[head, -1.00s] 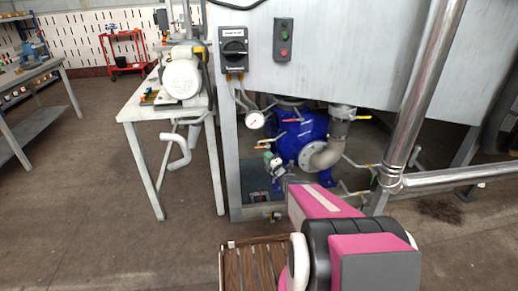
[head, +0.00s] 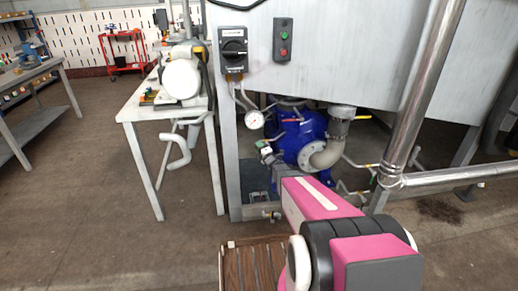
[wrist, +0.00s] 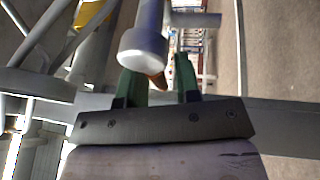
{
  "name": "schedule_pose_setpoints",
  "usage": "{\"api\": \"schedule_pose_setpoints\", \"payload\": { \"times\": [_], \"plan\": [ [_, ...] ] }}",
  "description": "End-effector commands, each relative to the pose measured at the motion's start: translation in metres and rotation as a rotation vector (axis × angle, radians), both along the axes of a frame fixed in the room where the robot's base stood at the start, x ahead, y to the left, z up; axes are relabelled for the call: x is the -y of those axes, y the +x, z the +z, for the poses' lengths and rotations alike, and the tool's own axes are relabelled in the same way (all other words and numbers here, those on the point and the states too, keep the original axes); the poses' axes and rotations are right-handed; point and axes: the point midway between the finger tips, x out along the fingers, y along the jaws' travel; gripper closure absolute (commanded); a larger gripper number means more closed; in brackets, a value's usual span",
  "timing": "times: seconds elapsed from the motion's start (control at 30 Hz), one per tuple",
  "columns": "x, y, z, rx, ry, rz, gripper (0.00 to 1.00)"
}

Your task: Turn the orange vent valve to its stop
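My gripper (head: 264,148) is in front of the blue pump, at the left side under the grey tank. It also shows in the wrist view (wrist: 161,78), where its two green fingers are apart with a gap between them. A small orange handle tip (wrist: 157,80), which looks like the vent valve, shows in that gap, nearer the left finger. Whether it touches that finger I cannot tell. A blue-grey round-ended pipe (wrist: 144,48) hides part of the handle. In the head view the gripper covers the spot where the orange handle was.
The blue pump (head: 305,130) and a pressure gauge (head: 254,120) are close to my gripper. A steel tank leg (head: 231,165) stands just left. A yellow-handled valve (head: 367,166) is at the right. A workbench (head: 135,113) stands left; the floor between is clear.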

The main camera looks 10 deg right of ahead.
Motion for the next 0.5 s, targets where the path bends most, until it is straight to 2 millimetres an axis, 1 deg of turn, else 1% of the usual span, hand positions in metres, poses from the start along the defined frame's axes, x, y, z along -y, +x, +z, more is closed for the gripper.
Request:
{"api": "schedule_pose_setpoints", "payload": {
  "times": [0.03,0.07,0.1,0.37,0.5],
  "plan": [
    [0.0000,-0.0001,0.0000,0.000,0.000,0.000,0.87],
    [0.0001,-0.0002,0.0000,0.000,0.000,0.000,0.97],
    [0.0001,-0.0002,0.0000,0.000,0.000,0.000,1.00],
    [0.0000,-0.0002,0.0004,0.000,0.012,0.000,1.00],
    [0.0001,0.0000,0.0020,0.000,0.051,0.000,1.00]
  ]
}}
